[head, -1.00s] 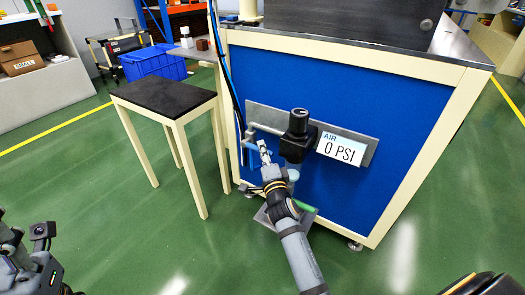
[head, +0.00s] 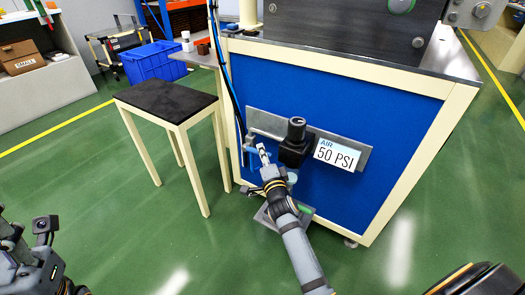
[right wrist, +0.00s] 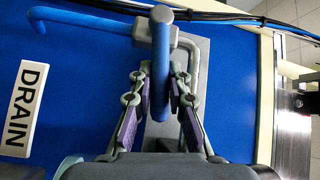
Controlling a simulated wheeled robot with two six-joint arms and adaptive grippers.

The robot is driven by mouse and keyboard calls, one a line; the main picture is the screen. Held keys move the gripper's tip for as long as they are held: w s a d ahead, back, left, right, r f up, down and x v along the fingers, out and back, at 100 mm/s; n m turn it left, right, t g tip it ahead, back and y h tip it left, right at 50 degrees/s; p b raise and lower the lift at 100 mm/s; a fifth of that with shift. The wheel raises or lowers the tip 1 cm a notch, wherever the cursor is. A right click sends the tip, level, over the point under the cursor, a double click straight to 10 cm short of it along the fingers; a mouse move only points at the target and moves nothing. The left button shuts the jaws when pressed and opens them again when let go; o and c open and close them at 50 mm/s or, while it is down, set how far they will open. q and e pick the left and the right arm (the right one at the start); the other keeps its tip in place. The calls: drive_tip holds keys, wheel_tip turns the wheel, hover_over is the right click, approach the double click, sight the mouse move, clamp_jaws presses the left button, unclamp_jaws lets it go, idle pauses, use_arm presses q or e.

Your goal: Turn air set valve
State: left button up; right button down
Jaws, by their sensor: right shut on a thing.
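The air set is on a grey plate (head: 262,122) on the blue cabinet side. It has a black regulator (head: 295,145) and a white gauge sign (head: 338,153) reading "AIR 50 PSI". A blue valve handle (right wrist: 158,62) sits on the grey pipework left of the regulator. My right gripper (right wrist: 160,88) has its two fingers on either side of the handle and is shut on it. In the head view my right gripper (head: 263,155) partly hides the handle. Part of my left gripper (head: 40,255) shows at the lower left; its fingers are not clear.
A white "DRAIN" label (right wrist: 25,105) and a second blue lever (right wrist: 90,22) show in the wrist view. A black-topped stool (head: 168,98) stands left of the cabinet, with a blue bin (head: 153,62) behind. Green floor (head: 120,225) in front is clear.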

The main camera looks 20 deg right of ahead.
drive_tip(key=c, duration=1.3)
unclamp_jaws()
drive_tip(key=shift+s, duration=0.1)
drive_tip(key=shift+s+f, duration=0.15)
drive_tip(key=shift+s, duration=0.2)
drive_tip(key=s, duration=0.6)
drive_tip(key=shift+s+a, duration=0.3)
drive_tip(key=shift+a, duration=0.1)
